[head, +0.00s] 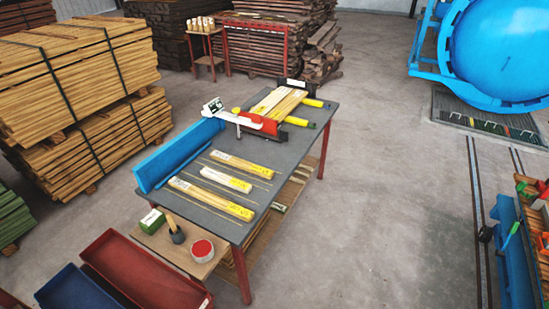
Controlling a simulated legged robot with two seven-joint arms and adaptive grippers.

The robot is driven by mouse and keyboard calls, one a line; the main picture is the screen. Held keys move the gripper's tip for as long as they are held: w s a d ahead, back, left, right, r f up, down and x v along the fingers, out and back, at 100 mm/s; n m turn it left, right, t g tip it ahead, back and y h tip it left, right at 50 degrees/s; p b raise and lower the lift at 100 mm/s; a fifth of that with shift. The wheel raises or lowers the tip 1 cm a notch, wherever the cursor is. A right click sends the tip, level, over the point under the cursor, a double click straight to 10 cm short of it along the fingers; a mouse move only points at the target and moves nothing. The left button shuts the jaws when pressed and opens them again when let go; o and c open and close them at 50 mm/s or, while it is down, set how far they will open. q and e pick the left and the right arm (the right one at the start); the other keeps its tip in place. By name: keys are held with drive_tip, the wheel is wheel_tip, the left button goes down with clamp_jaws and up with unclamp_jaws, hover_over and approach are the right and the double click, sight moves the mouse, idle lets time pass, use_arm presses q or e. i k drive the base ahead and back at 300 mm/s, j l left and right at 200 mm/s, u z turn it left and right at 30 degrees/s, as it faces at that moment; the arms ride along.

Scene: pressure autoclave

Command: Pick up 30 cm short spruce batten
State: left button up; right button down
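Three pale wooden battens with yellow markings lie apart, roughly parallel, on the grey table (290,158). The middle batten (226,179) looks the shortest and fits the short spruce batten; its printed length is too small to read. A longer batten (240,163) lies behind it, and the longest of the three (211,198) lies in front, nearer the table's front edge. Neither of my grippers is in view, and nothing touches the battens.
A blue raised fence (180,153) runs along the table's left side. A red and white clamp-like device (262,123) and more battens (284,101) occupy the far end. A lower shelf holds a red-topped tin (202,250). Red (140,270) and blue (78,290) trays stand front left. Floor right of the table is clear.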

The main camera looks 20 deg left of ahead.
sight(242, 187)
drive_tip(key=i+u, duration=0.15)
drive_tip(key=i, duration=0.3)
drive_tip(key=i+l+u, duration=0.15)
drive_tip(key=i, duration=0.3)
drive_tip(key=i+l+u, duration=0.2)
drive_tip(key=i, duration=0.3)
